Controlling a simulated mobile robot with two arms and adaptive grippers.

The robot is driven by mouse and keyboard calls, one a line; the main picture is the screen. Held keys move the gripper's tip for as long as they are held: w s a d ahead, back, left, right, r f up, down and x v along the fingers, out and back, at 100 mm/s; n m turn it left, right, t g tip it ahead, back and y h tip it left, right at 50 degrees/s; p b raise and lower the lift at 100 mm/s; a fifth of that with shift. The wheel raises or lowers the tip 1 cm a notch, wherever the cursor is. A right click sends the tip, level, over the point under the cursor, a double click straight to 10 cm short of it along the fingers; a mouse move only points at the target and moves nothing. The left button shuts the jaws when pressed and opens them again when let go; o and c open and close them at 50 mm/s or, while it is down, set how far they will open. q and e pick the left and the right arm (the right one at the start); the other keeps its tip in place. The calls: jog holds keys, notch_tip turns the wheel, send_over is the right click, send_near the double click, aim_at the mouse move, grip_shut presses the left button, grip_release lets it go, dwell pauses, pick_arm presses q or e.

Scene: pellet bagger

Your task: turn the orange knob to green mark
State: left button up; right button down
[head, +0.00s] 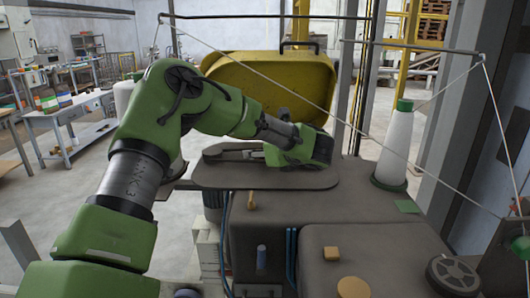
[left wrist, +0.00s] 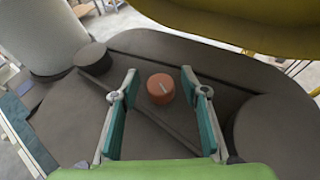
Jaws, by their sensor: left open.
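The orange knob (left wrist: 161,89) is a short round cap with a pale line on its top, seen in the left wrist view on a dark grey plate. The line points up and slightly left in that view. My left gripper (left wrist: 166,84) is open, with one teal-padded finger on each side of the knob and a gap to both. I cannot tell its height above the knob. In the head view the left gripper (head: 252,153) is over the dark plate (head: 262,181), and the knob cannot be made out there. No green mark shows near the knob. My right gripper is not in view.
A yellow hopper (head: 275,82) stands behind the plate. A white cone with a green top (head: 396,145) stands at the right. A flat green square (head: 407,206), an orange block (head: 331,253) and a handwheel (head: 453,275) are on the dark housing.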

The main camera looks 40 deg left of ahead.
pick_arm(q)
jog(key=v, duration=1.1)
jog(key=shift+d+r, duration=0.1)
jog(key=shift+d, duration=0.15)
